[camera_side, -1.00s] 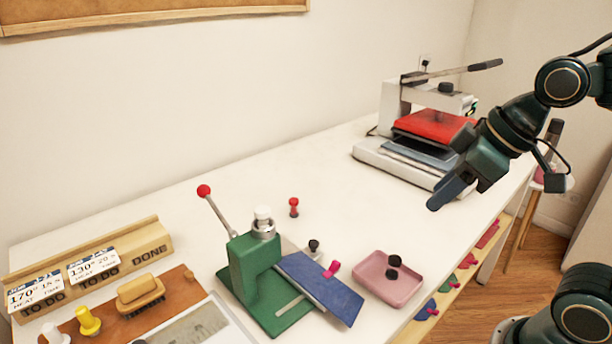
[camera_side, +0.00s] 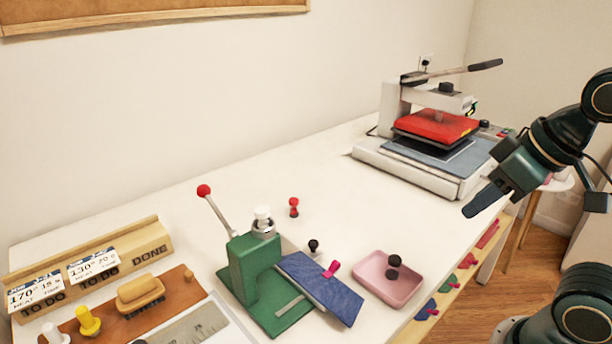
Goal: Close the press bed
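The heat press stands at the far right end of the white table. Its red upper plate (camera_side: 437,126) is raised over the bed, below a grey arm with a black-tipped handle (camera_side: 484,66). The press bed (camera_side: 472,155) is a blue-grey pad on a white base and sticks out toward the front right, with a dark sheet partly under the red plate. My gripper (camera_side: 480,200) points down and left in front of the press's right front corner, apart from it. Its fingers overlap in this view, so I cannot tell their opening. I see nothing held.
A green hand press (camera_side: 255,275) with a red-knobbed lever and a blue cloth piece (camera_side: 322,284) stand at the front. A pink tray (camera_side: 372,280) is beside them. A wooden rack (camera_side: 90,270) is at left.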

